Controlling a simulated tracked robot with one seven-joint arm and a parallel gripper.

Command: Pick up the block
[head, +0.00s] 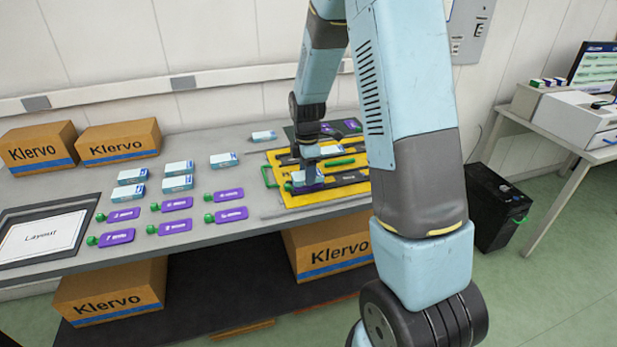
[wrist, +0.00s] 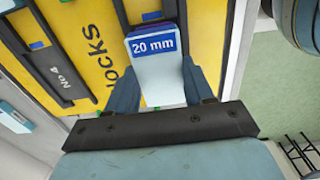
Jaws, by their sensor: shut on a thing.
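The block (wrist: 160,72) in the wrist view is pale, with a blue label reading "20 mm". My gripper (wrist: 160,88) is shut on it, one finger on each side. In the head view my gripper (head: 307,172) is low over the yellow tray (head: 285,160) on the right part of the table. The held block is small there and partly hidden by my gripper. I cannot tell whether its underside touches the tray.
Small white-and-blue boxes (head: 179,168) and purple pieces with green knobs (head: 175,226) stand left of the tray. Klervo cartons (head: 118,141) are at the back left. A framed Layout sheet (head: 43,236) lies front left. A black case (head: 497,208) is on the floor.

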